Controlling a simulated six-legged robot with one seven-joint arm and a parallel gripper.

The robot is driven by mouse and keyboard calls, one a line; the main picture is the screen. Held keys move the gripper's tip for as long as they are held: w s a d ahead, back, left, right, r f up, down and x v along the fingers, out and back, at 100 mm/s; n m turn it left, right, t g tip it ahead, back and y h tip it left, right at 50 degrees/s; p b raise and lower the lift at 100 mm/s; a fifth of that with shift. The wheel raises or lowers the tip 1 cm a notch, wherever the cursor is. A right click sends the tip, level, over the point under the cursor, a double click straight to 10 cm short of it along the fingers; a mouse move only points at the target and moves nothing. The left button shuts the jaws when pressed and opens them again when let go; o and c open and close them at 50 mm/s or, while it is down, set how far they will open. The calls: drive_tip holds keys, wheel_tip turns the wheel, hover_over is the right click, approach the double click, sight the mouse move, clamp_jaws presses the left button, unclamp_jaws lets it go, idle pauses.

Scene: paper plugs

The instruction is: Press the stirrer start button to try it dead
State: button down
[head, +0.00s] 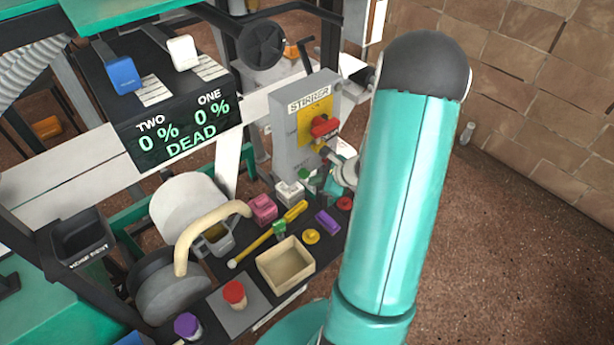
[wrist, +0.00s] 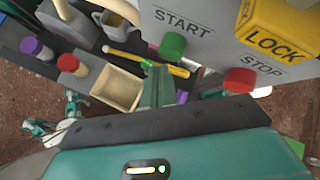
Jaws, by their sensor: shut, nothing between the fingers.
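The grey stirrer box (head: 290,150) stands at the back of the bench, with a yellow plate and a red switch handle (head: 324,126). In the wrist view its face (wrist: 215,30) carries a green START button (wrist: 172,46), a red STOP button (wrist: 240,80) and a yellow LOCK part (wrist: 280,35). My gripper (wrist: 157,72) is shut and empty, its teal fingers just below and left of the green button. I cannot tell whether they touch it. My arm hides much of the gripper in the head view. The display (head: 180,130) reads TWO 0 %, ONE 0 %, DEAD.
The dark bench below holds a cream tray (head: 286,265), a yellow-handled tool (head: 268,236), red-topped (head: 234,293) and purple-topped (head: 187,326) jars, and a mug with a curved tan tube (head: 210,225). A brick wall (head: 550,90) and open floor lie to the right.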

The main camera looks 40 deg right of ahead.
drive_tip(key=shift+s, duration=0.3)
drive_tip(key=s, duration=0.5)
idle(0.4)
idle(0.7)
drive_tip(key=w+a+r+n+g+y, duration=0.2)
drive_tip(key=a+r+n+g, duration=0.2)
drive_tip(key=a+r+n, duration=1.2)
drive_tip(key=s+a+r+n+h, duration=0.5)
drive_tip(key=s+a+r+n, duration=0.5)
drive_tip(key=a+r+n, duration=0.1)
drive_tip(key=shift+s+r+n+t, duration=0.25)
drive_tip(key=shift+r+n+t, duration=0.15)
drive_tip(key=shift+r+n, duration=0.25)
